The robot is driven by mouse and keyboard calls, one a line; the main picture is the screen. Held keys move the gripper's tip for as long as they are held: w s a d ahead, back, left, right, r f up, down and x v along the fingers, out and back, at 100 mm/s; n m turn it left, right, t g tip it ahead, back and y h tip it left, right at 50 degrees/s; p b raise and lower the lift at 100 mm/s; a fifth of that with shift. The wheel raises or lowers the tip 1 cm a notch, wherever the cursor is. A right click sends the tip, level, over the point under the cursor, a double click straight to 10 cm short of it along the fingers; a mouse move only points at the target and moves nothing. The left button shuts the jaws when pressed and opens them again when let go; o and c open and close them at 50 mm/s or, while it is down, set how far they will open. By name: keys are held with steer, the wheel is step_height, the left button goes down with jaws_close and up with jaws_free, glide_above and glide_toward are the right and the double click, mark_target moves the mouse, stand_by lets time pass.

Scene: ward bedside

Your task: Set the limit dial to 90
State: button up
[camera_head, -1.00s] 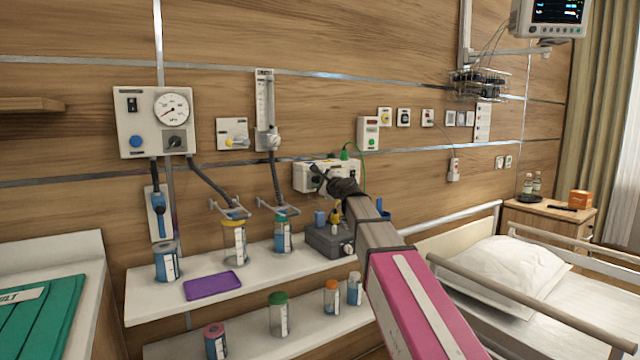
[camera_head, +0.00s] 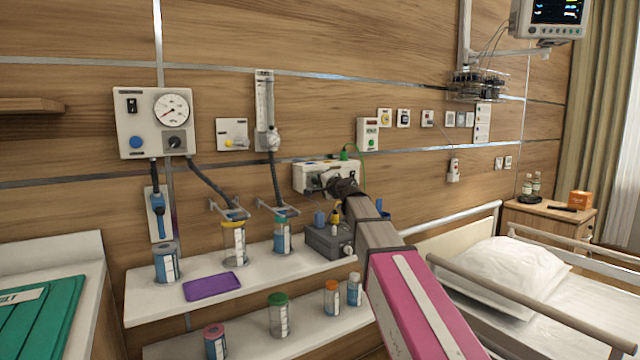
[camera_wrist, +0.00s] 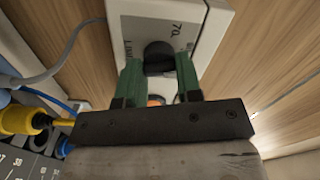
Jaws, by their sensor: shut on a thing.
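The limit dial is a dark knob (camera_wrist: 158,58) on the face of a white box, between the two green fingers of my gripper (camera_wrist: 158,70) in the wrist view. My gripper is shut on the knob. Printing that reads like "LIMIT" and "70" shows beside the knob; its pointer is hidden or too dark to read. In the head view the white box (camera_head: 312,177) is on the wooden wall above the shelf. My gripper (camera_head: 328,184) is at its front and covers the dial there.
A grey box (camera_head: 325,241) with a yellow and a blue connector stands on the shelf just below my gripper. A green cable (camera_head: 362,172) runs by the white box. Jars stand along both shelves. The bed rail (camera_head: 470,219) is to the right.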

steer(key=shift+n, duration=0.6)
steer(key=o, duration=0.9)
steer(key=shift+o, duration=0.2)
steer(key=v, duration=1)
steer(key=shift+s+d, duration=0.25)
steer(key=shift+s, duration=0.05)
